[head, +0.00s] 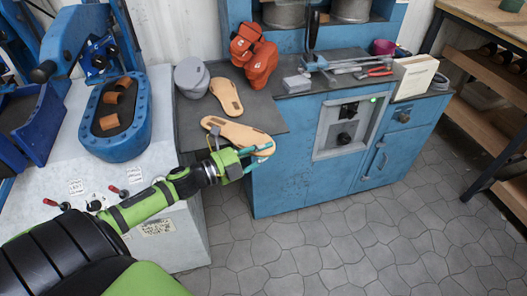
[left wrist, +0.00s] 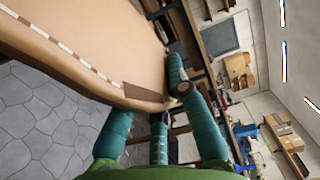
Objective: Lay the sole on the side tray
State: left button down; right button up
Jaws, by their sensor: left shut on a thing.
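A tan sandal sole (head: 238,133) is in my left gripper (head: 250,158), whose teal fingers are shut on its near right end. In the left wrist view the sole (left wrist: 90,35) fills the upper left, with a dashed line and a brown patch near the fingers. In the head view the held sole shows over the dark grey side tray (head: 192,132); I cannot tell whether it touches it. A second tan sole (head: 226,96) lies farther back on the tray. My right gripper is not in view.
Grey rounded pieces (head: 191,75) and a red-orange device (head: 254,57) stand behind the soles. A blue cabinet (head: 285,170) with tools on top is at the right. A blue press with an oval tray (head: 112,115) is at the left. The paved floor at the front right is clear.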

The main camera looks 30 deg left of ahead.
pick_arm(q)
jog(key=shift+f+b, duration=0.3)
jog(key=shift+f, duration=0.15)
dwell(0.5)
jog(key=c, duration=1.1)
grip_release()
jog(key=shift+s, duration=0.1)
jog(key=shift+p+v, duration=1.35)
jog(key=shift+v, duration=2.55)
jog(key=o, duration=0.6)
